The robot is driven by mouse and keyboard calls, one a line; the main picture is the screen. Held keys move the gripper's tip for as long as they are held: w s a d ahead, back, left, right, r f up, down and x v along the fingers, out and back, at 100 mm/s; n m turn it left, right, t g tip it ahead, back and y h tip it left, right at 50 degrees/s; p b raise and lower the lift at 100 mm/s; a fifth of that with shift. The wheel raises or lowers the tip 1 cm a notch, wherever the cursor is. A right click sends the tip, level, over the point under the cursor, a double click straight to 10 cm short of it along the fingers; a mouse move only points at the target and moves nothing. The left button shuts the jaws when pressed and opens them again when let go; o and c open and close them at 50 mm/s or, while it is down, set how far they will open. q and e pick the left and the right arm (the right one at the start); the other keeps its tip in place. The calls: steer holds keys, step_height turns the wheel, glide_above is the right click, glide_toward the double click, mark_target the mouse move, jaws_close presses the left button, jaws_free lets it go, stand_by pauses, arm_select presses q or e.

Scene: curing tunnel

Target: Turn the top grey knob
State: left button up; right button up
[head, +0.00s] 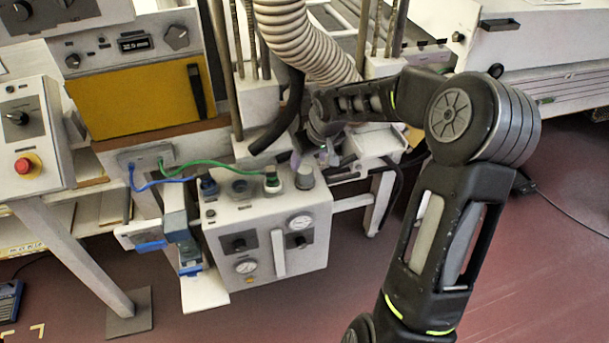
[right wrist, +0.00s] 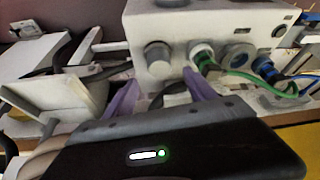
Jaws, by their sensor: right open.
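The grey knob (head: 305,176) stands on top of the white box (head: 285,262), at its back right corner. It also shows in the right wrist view as a short round grey cylinder (right wrist: 157,56). My right gripper (head: 326,155) is just behind and right of the knob in the head view, partly hidden by its own wrist. In the right wrist view my two purple fingers (right wrist: 160,80) are spread apart, with the knob beyond and between their tips. I see no contact, and nothing is between the fingers. My left gripper is not in view.
Green plug (head: 271,183) and its cable sit beside the knob, and a blue cable (head: 150,184) runs further left. A ribbed hose (head: 300,40) and black hose (head: 277,115) hang close behind. The box front has gauges, dark knobs and a white handle (head: 278,253).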

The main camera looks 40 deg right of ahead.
mark_target(305, 169)
steer(key=shift+w+d+f, duration=0.1)
steer(key=x, duration=0.7)
steer(key=shift+w+f+p, duration=0.1)
steer(key=shift+f+p, duration=0.25)
steer(key=shift+f, duration=0.05)
steer(key=shift+c, duration=0.3)
